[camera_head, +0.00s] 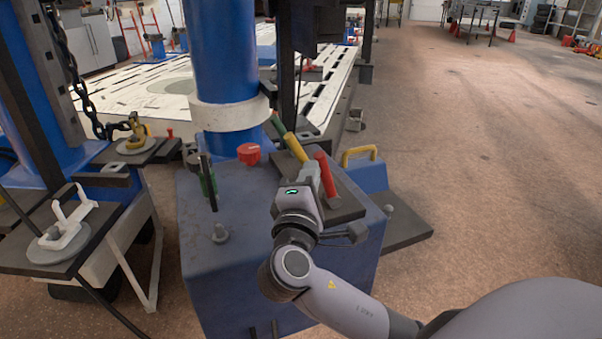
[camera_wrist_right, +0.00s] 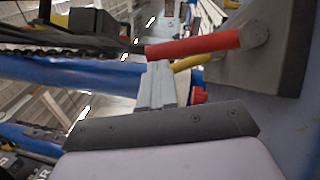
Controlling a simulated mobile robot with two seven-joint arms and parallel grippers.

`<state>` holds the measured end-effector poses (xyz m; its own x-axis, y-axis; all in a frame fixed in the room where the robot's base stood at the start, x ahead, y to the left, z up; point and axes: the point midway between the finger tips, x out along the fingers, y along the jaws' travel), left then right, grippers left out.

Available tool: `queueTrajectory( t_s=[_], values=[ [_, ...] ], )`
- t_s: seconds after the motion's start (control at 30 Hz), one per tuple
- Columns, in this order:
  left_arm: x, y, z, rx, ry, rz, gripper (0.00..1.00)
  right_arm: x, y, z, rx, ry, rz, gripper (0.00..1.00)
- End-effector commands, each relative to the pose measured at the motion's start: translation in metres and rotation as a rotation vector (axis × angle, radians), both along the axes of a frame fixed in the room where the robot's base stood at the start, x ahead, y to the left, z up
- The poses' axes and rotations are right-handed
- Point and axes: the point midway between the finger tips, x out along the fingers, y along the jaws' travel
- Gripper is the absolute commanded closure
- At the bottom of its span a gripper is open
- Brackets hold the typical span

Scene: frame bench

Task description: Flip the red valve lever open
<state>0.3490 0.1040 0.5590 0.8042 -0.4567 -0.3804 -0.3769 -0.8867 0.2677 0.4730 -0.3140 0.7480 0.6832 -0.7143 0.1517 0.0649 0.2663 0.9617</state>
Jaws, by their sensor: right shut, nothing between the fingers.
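In the right wrist view the red lever (camera_wrist_right: 195,46) runs sideways from a round grey pivot (camera_wrist_right: 256,32). My right gripper (camera_head: 312,168) is shut and empty, just left of the lever in the head view. In the right wrist view its closed fingers (camera_wrist_right: 157,72) point up with their tips at the lever's free end. I cannot tell whether they touch it. My left gripper is not in view.
A red knob (camera_head: 248,154) and a yellow-handled lever (camera_head: 294,146) sit close by on the cabinet. A blue column (camera_head: 222,60) rises behind. A yellow handle (camera_head: 359,154) stands to the right. The floor (camera_head: 480,150) further right is open.

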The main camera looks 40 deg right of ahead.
Motion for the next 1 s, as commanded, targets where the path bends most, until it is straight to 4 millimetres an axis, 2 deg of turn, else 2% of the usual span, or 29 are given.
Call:
queueTrajectory(
  t_s=[0.03,0.33,0.6,0.87,1.0],
  values=[
    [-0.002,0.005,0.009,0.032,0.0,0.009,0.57,-0.001,-0.004,0.01,0.045,-0.009,-0.002,1.0],
    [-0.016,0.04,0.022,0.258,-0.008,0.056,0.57,-0.008,-0.031,0.024,0.32,-0.075,-0.003,1.0],
    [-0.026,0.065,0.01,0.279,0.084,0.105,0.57,-0.014,-0.055,0.028,0.546,-0.131,-0.003,1.0],
    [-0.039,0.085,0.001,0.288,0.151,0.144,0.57,-0.018,-0.072,0.024,0.701,-0.167,-0.002,1.0],
    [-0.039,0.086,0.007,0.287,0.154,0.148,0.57,-0.019,-0.077,0.022,0.752,-0.181,-0.002,1.0]
  ],
)
